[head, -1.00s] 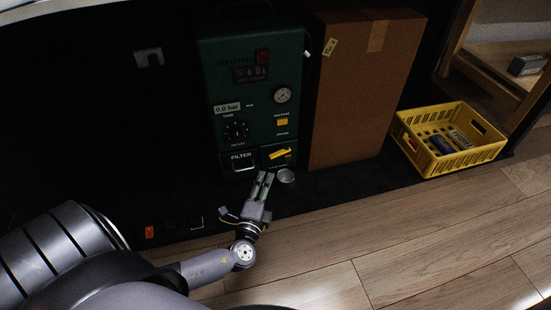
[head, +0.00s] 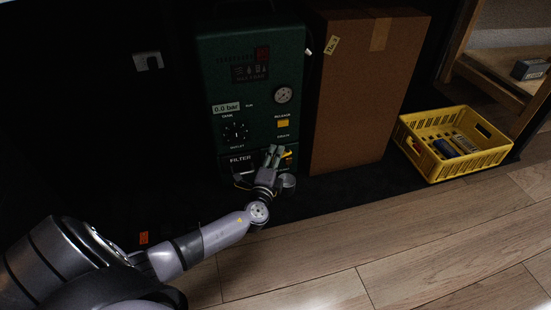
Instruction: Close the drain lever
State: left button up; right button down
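The dark green compressor unit (head: 210,70) stands at the back, with a round gauge, a display reading 0.0 bar, a dial and a FILTER label. The yellow drain lever (head: 288,154) is at its lower right front, now mostly hidden behind my gripper. My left gripper (head: 275,150) is in front of the lever, its fingers pointing up at it. The fingers look a little apart; I cannot tell whether they touch the lever. A small round metal cup (head: 288,182) sits on the floor below, partly behind the gripper. My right gripper is not in view.
A tall cardboard box (head: 360,100) stands close on the right of the unit. A yellow crate (head: 430,170) with several items is farther right, near a wooden shelf (head: 500,75). The wood floor (head: 400,240) in front is clear.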

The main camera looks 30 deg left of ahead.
pick_arm(q)
jog(key=shift+c, duration=0.6)
grip_shut()
jog(key=shift+a+f+h+b, duration=0.2)
jog(key=shift+h+b, duration=0.1)
jog(key=shift+b, duration=0.25)
jog(key=m+h+b, duration=0.2)
jog(key=b, duration=0.1)
jog(key=h+b, duration=0.1)
jog(key=b, duration=0.1)
jog(key=shift+w+a+f+m+t, duration=0.15)
jog(key=shift+w+a+m+t, duration=0.1)
jog(key=shift+a+m+t, duration=0.15)
jog(key=shift+r+h+b, duration=0.3)
jog(key=shift+h+b, duration=0.2)
jog(key=shift+h, duration=0.2)
jog(key=shift+d+m, duration=0.1)
jog(key=shift+m, duration=0.2)
jog(key=shift+o, duration=0.6)
grip_release()
